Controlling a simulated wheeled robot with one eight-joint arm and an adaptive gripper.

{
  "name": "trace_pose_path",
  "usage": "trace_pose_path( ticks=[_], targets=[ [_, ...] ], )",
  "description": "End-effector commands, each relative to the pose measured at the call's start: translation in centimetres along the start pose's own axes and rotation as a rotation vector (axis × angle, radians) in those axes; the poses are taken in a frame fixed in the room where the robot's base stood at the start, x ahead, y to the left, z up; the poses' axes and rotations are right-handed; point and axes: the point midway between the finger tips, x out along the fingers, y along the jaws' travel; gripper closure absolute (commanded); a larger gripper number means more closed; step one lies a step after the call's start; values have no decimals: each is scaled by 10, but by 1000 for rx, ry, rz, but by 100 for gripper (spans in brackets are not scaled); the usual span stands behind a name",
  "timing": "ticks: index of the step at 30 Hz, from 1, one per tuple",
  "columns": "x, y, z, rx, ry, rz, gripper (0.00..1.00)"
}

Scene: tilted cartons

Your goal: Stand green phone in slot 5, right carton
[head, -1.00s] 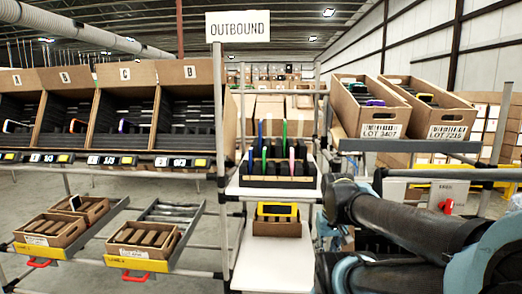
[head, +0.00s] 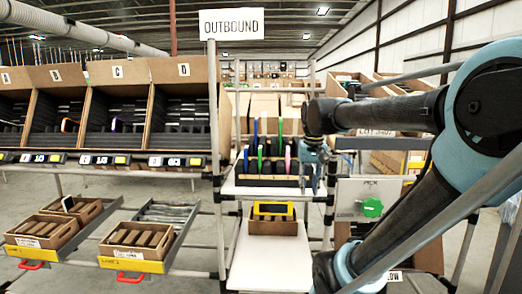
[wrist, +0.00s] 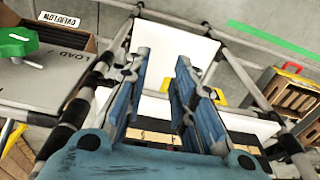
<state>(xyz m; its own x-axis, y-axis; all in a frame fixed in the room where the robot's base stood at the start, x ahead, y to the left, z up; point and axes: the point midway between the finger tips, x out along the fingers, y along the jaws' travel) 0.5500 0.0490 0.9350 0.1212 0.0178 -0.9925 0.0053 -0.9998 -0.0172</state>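In the head view, the black rack (head: 262,181) on the white stand holds upright thin phones with blue, green and pink edges. One green phone (head: 280,127) stands in the back row; another green edge (head: 260,157) shows in front. I cannot tell which the task names. Two tilted cartons stand at upper right, the left carton (head: 342,84) and the right carton behind my arm; the right one's slots are hidden. My gripper (head: 312,165) is just right of the rack. In the wrist view, its blue fingers (wrist: 162,72) are apart with nothing between them.
A yellow-framed item (head: 273,209) sits in a small carton below the rack. Large lettered cartons (head: 180,70) fill the left shelf, with small trays (head: 138,238) below. A grey panel with a green object (head: 372,207) stands right of the rack. Metal posts flank the stand.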

Motion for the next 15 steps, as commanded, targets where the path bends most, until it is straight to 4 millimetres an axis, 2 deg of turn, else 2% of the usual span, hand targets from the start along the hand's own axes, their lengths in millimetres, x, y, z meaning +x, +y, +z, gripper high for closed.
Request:
trace_pose_path(
  ticks=[1,6,15],
  targets=[
    [-15,-8,-18,-2,-7,-1,76],
    [-57,-36,-67,6,-33,-2,76],
    [-117,-96,-150,21,-79,4,76]
  ],
)
